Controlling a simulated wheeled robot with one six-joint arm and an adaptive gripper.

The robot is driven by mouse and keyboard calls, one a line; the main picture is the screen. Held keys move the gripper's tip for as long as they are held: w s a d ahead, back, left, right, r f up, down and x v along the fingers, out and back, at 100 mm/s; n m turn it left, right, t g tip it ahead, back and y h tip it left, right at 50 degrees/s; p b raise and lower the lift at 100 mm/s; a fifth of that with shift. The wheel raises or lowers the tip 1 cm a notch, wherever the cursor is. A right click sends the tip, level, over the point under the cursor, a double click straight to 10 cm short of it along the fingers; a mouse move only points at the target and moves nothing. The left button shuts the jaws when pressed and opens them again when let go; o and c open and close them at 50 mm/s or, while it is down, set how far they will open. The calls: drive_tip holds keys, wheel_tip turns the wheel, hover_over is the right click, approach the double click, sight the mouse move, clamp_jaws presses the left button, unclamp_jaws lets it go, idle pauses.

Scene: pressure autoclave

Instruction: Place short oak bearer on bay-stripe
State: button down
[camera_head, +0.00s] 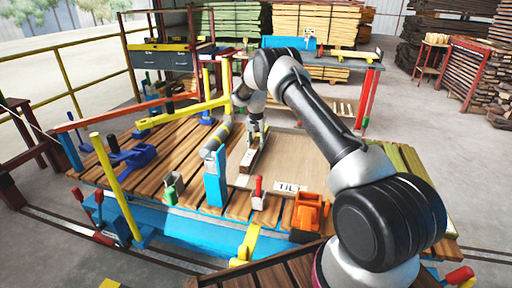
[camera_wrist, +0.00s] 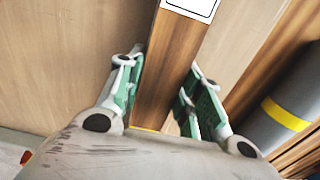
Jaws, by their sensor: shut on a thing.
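My gripper (camera_head: 257,132) points down over the pale board (camera_head: 310,158) in the middle of the slatted bench. It is shut on a brown wooden bar, the short oak bearer (camera_head: 249,160), which carries a white label. In the wrist view the bearer (camera_wrist: 172,62) runs between the two green-padded fingers (camera_wrist: 160,92), its label at the top edge. The bearer looks low over or on the board; I cannot tell if it touches. I cannot clearly make out the bay-stripe; the bearer, gripper and blue post may hide part of it.
A blue post with a grey cylinder (camera_head: 216,160) stands close left of the bearer. A grey cylinder with a yellow band (camera_wrist: 285,112) is at right in the wrist view. A red-handled clamp (camera_head: 258,195), an orange clamp (camera_head: 308,211) and a "TILT" sign (camera_head: 290,187) line the front. The board's right part is clear.

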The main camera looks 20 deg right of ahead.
drive_tip(key=shift+f, duration=0.5)
drive_tip(key=shift+f, duration=0.15)
drive_tip(key=c, duration=1)
unclamp_jaws()
drive_tip(key=shift+o, duration=0.2)
